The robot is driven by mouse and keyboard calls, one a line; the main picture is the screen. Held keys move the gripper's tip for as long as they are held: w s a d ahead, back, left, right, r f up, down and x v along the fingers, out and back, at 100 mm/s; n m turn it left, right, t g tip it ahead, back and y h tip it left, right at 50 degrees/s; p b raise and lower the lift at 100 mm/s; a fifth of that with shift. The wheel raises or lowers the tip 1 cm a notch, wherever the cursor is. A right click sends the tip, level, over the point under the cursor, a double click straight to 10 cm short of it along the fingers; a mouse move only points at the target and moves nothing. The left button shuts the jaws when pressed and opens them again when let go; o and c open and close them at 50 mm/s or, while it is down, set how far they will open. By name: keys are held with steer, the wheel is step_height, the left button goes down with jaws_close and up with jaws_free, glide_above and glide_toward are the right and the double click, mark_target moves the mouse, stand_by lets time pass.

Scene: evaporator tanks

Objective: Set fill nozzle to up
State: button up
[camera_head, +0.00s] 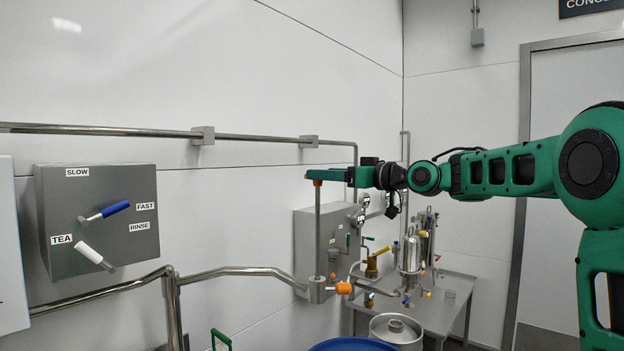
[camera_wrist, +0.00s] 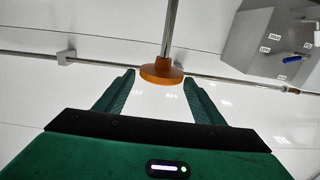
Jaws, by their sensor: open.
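The fill nozzle appears to be the grey pipe (camera_head: 318,232) with an orange end, standing upright on a joint (camera_head: 317,290) at the rail's end. Its orange end (camera_head: 316,182) is at the top, by my gripper (camera_head: 322,174). In the wrist view the orange end (camera_wrist: 162,71) lies between the tips of my open gripper (camera_wrist: 158,77), with gaps visible on both sides. The pipe (camera_wrist: 169,28) runs away behind it. I cannot tell whether a finger touches it in depth.
A grey control box (camera_head: 95,218) with a blue lever (camera_head: 106,211) and a white lever (camera_head: 90,252) is on the left wall. A second grey box (camera_head: 308,240) stands behind the pipe. A table (camera_head: 455,297) with equipment, a metal can (camera_head: 396,331) and a blue drum (camera_head: 352,345) are below.

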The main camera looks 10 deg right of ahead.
steer(key=v, duration=0.3)
steer(key=shift+s+d, duration=0.2)
steer(key=s+d+f+m+g+h, duration=0.25)
steer(key=s+d+f+h, duration=0.3)
steer(key=f, duration=0.55)
steer(key=s+d+f+m+g+h, duration=0.2)
steer(key=s+d+f+m+h, duration=0.2)
steer(key=s+d+f, duration=0.5)
steer(key=s+d+f+m+g, duration=0.1)
steer(key=s+f+m+g, duration=0.1)
steer(key=s+f, duration=0.4)
steer(key=s+d+f+m+g+h, duration=0.1)
steer(key=s+f, duration=0.6)
steer(key=s, duration=0.9)
steer(key=s+d+f+m+g+h, duration=0.1)
steer(key=s+f+m+g, duration=0.4)
steer(key=s, duration=0.6)
steer(key=shift+s+d+f+g, duration=0.25)
steer(key=shift+d+f+g, duration=0.45)
steer(key=shift+d, duration=0.2)
